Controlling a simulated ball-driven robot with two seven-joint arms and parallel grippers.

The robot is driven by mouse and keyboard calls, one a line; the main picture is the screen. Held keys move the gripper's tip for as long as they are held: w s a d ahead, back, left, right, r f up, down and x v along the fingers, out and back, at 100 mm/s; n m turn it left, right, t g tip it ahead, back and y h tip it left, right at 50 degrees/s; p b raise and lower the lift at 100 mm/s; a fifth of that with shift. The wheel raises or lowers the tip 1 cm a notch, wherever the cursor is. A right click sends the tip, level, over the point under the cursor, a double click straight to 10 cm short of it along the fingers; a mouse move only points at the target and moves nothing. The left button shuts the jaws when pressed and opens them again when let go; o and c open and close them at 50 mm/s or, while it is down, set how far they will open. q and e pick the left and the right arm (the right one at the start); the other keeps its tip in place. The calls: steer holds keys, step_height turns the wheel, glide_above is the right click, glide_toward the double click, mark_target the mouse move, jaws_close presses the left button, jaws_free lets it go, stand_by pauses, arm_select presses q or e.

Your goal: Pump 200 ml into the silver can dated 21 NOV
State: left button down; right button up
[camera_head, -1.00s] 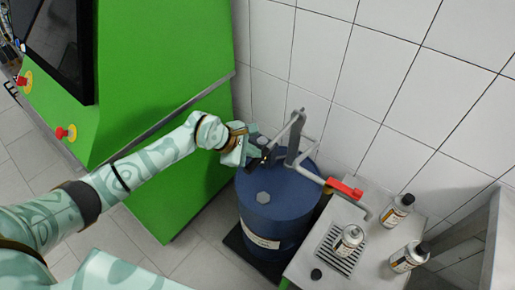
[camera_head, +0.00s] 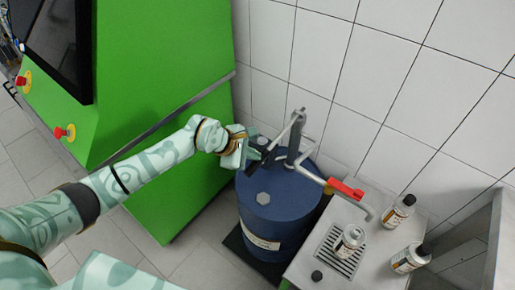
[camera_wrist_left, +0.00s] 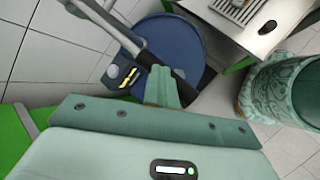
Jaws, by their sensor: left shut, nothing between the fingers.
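A blue drum (camera_head: 275,215) stands in the middle of the head view with a grey hand pump (camera_head: 293,145) on its lid. The pump's lever reaches down left, with a dark grip (camera_wrist_left: 180,75) at its end. My left gripper (camera_head: 250,151) is shut and empty, close to the lever's grip; touch cannot be told. Its fingers show in the left wrist view (camera_wrist_left: 162,88). The pump's spout has a red valve handle (camera_head: 345,189). My right gripper is out of view.
The metal bench (camera_head: 305,268) carries the drip grate (camera_head: 334,259) and a small black knob (camera_head: 317,276). A green cabinet (camera_head: 165,80) stands on the left. White tiled walls (camera_head: 390,80) close off the back. A metal structure (camera_head: 480,235) stands at the right edge.

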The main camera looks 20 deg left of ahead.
arm_select(q)
steer(key=shift+s+f+b, duration=0.15)
steer(key=shift+f+b, duration=0.45)
steer(key=shift+f, duration=0.4)
steer(key=shift+s+f+b, duration=0.1)
steer(key=shift+f+b, duration=0.5)
steer(key=shift+f, duration=0.4)
stand_by(1.4)
stand_by(0.5)
steer(key=shift+w+d+r+p, duration=0.1)
steer(key=shift+w+r+p, duration=0.05)
steer(key=shift+r+p, duration=1.35)
steer(key=shift+w+a+r+p, duration=0.15)
steer(key=shift+r+p, duration=0.8)
steer(key=shift+r, duration=1)
steer(key=shift+w+d+r+p, duration=0.2)
steer(key=shift+r+p, duration=1.05)
steer(key=shift+r, duration=0.45)
steer(key=shift+r, duration=0.1)
step_height(320, 180, up, 5)
steer(key=p, duration=0.4)
glide_above(252, 163)
steer(key=w, duration=0.2)
steer(key=shift+s+d, duration=0.15)
steer(key=shift+d, duration=0.15)
